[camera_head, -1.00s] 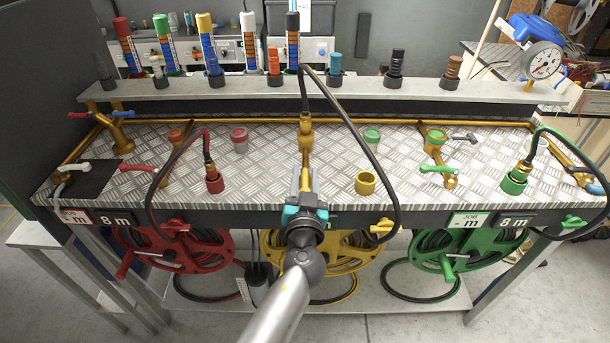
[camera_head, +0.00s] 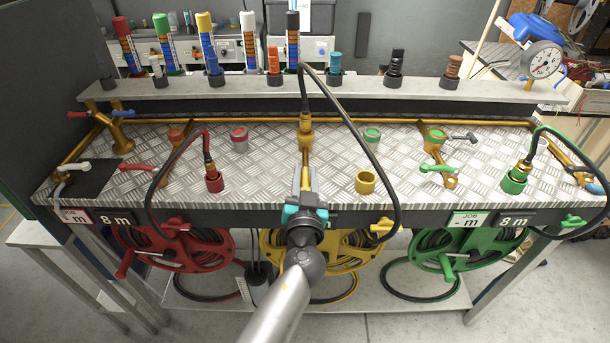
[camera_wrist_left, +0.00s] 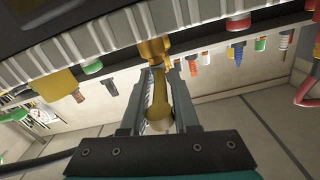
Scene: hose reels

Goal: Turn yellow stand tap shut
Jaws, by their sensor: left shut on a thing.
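The yellow stand (camera_head: 305,136) is a brass pipe at the middle of the bench, with a black hose (camera_head: 303,92) on its top. My left gripper (camera_head: 303,180) reaches it from the front, over the bench edge. In the left wrist view the jaws (camera_wrist_left: 160,92) lie on both sides of a yellow part (camera_wrist_left: 159,118) with a rounded end and are shut on it. I take it for the stand's tap. The jaws hide most of the tap in the head view, so its exact angle cannot be told. My right gripper is not in view.
A yellow cup-shaped socket (camera_head: 366,182) stands right of the gripper, and the black hose loops down beyond it. The red stand tap (camera_head: 138,168) and green stand tap (camera_head: 438,169) are farther off. A shelf (camera_head: 350,90) with several coloured nozzles runs behind; hose reels hang below.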

